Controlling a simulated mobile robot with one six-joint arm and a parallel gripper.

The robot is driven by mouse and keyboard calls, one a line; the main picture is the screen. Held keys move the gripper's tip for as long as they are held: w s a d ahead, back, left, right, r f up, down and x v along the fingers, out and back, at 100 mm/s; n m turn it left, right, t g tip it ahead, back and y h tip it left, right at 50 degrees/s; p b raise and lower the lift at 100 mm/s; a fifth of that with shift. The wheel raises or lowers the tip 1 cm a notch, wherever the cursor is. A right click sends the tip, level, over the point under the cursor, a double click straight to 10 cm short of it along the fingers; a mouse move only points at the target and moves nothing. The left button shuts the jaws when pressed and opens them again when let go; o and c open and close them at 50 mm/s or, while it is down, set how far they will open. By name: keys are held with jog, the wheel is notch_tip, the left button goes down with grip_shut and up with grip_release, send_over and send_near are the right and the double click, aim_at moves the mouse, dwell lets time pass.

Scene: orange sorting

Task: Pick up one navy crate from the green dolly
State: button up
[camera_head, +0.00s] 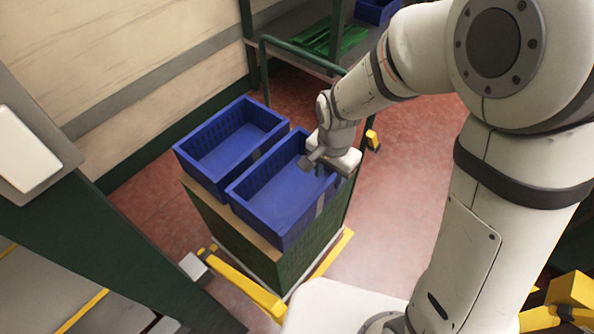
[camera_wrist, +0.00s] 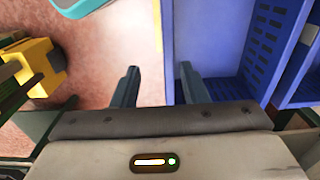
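Two empty navy crates stand side by side on the green dolly (camera_head: 238,240), the left crate (camera_head: 232,142) and the right crate (camera_head: 285,196). My gripper (camera_head: 322,172) is at the right wall of the right crate, near its far corner. In the wrist view my gripper (camera_wrist: 157,72) is open, with its two dark fingers apart. The right crate (camera_wrist: 208,42) fills the view's upper right; one finger is over its inside and the other is outside its wall. I cannot tell if the fingers touch the wall. My gripper hides part of the rim in the head view.
A green rail (camera_head: 290,52) rises behind the dolly. A shelf with green items (camera_head: 328,38) and another blue crate (camera_head: 374,10) is at the back. A green post (camera_head: 100,245) stands at left. Yellow parts (camera_head: 245,288) lie low around the dolly.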

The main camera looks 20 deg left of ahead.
aim_at(318, 192)
jog(key=f, duration=0.3)
jog(key=a+f, duration=0.1)
jog(key=f, duration=0.5)
jog(key=shift+s+a+f+b, duration=0.2)
jog(key=shift+s+a+b, duration=0.1)
jog(key=shift+s+a, duration=0.1)
grip_shut()
dwell(1.0)
